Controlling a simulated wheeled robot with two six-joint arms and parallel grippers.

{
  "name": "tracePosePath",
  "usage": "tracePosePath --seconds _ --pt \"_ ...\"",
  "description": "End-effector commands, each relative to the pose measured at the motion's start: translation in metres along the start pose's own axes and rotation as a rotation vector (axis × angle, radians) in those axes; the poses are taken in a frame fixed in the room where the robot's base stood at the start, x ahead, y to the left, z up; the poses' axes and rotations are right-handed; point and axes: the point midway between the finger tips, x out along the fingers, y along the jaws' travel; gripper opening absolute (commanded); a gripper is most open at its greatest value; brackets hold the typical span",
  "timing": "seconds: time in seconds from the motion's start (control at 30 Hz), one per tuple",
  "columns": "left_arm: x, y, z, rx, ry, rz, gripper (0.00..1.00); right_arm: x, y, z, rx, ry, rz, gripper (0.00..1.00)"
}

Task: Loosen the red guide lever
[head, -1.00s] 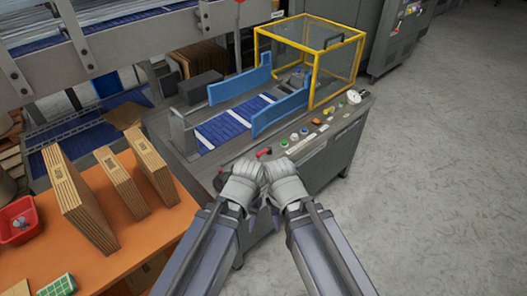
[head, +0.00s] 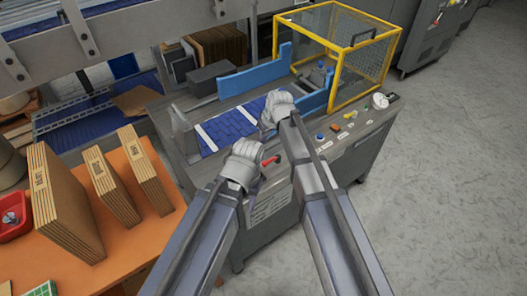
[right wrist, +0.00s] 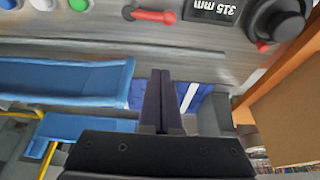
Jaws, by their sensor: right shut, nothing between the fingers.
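The red guide lever (head: 270,160) is on the grey front deck of the case packer, partly hidden by my arms. It also shows at the top of the right wrist view (right wrist: 152,15), lying across the picture. My right gripper (head: 268,132) is over the blue belt, farther in than the lever. Its fingers are together and empty in the right wrist view (right wrist: 162,73), apart from the lever in that picture. My left gripper (head: 254,184) is left of the lever; its fingers are mostly hidden behind the wrist.
Blue guide rails (head: 256,78) flank the blue belt (head: 232,127). A yellow-framed guard (head: 340,50) stands at the back right. A 315 mm display (right wrist: 212,10) and black knob (right wrist: 277,20) are by the lever. Flat cartons (head: 65,205) stand on the orange table (head: 135,240).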

Motion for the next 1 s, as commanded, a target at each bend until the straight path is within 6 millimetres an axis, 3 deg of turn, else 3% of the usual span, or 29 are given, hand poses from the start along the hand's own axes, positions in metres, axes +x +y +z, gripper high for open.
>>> tracePosePath --seconds 0.53,1.0 --pt "0.009 0.001 -0.001 0.000 0.000 0.000 0.50 0.009 0.000 0.001 0.000 -0.001 0.000 0.00" --pt "0.067 0.006 -0.004 0.000 0.000 0.000 0.50 0.072 0.000 0.002 -0.001 -0.001 0.000 0.00"
